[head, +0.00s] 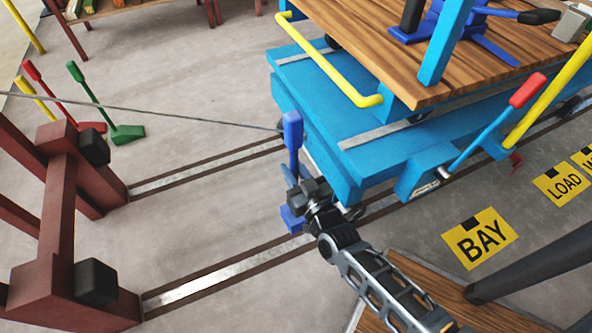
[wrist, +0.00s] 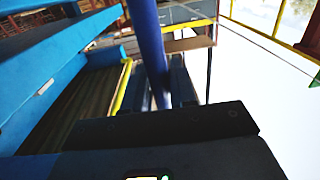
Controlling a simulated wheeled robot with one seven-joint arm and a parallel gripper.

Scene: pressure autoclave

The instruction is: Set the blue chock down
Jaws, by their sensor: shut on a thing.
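The blue chock has an upright handle (head: 292,130) and a wedge base (head: 293,218). My gripper (head: 299,190) is shut on the chock's handle, between its top and the base. In the wrist view the blue handle (wrist: 147,40) rises from between the dark fingers (wrist: 160,122). The chock is beside the end of the blue trolley (head: 365,135), and its base appears over or near the nearer rail (head: 215,280). I cannot tell whether the base touches the floor or rail. Part of the chock is hidden behind my gripper.
A dark red buffer frame (head: 58,190) with black pads stands left. Red (head: 50,95), green (head: 105,115) and yellow (head: 35,92) handled pieces stand behind it. A thin cable (head: 180,115) runs to the trolley. Floor between the rails (head: 200,225) is clear.

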